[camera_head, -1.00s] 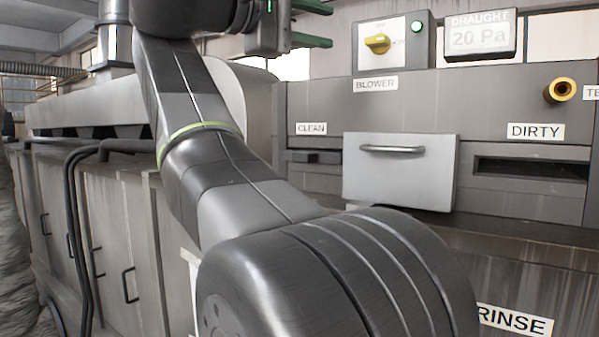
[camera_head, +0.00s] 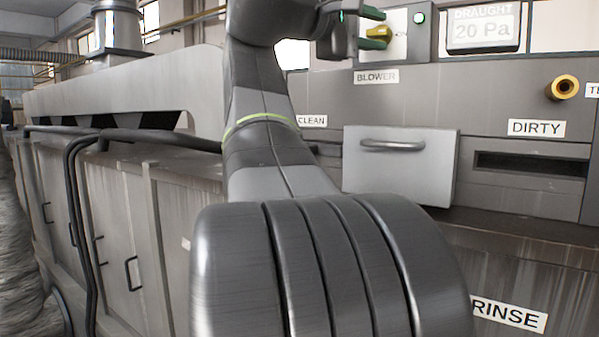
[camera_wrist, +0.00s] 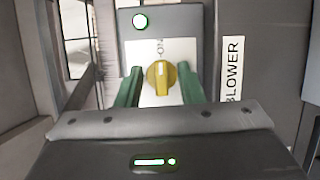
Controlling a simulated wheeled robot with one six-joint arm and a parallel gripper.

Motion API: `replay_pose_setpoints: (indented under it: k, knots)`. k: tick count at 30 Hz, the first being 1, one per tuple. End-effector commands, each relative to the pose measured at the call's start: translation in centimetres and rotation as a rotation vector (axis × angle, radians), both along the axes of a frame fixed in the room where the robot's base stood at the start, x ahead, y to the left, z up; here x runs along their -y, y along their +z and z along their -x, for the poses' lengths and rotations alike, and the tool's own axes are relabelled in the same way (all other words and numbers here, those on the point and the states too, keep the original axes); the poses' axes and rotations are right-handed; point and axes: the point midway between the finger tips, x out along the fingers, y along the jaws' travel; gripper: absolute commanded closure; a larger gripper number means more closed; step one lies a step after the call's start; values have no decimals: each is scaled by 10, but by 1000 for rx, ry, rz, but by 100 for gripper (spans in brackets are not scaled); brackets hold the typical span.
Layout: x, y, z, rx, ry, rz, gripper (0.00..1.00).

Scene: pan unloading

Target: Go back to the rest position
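My gripper (camera_head: 380,28) is at the top of the head view, in front of the blower switch box. Its two green fingers stand apart with nothing held between them. In the wrist view the fingers (camera_wrist: 160,88) frame the yellow blower knob (camera_wrist: 160,78), with space on both sides of it. The knob's pointer line runs toward the ON mark. In the head view the gripper partly hides the knob (camera_head: 377,40). The green lamp (camera_head: 419,17) above it is lit.
A closed drawer (camera_head: 400,175) with a bar handle juts out below the BLOWER label. The DIRTY slot (camera_head: 530,163) is at right, under a brass nozzle (camera_head: 563,87). A DRAUGHT display (camera_head: 483,30) reads 20 Pa. Black hoses (camera_head: 70,190) run along the cabinets at left.

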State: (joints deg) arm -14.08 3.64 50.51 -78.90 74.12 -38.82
Motion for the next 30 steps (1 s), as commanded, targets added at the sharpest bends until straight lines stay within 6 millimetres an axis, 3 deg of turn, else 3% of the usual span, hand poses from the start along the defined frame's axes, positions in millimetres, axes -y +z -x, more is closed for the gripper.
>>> replay_pose_setpoints:
  k: [2,30]
  knots:
    - [-1,-6,1,-45,1,68,65]
    - [0,-5,2,-543,1,803,65]
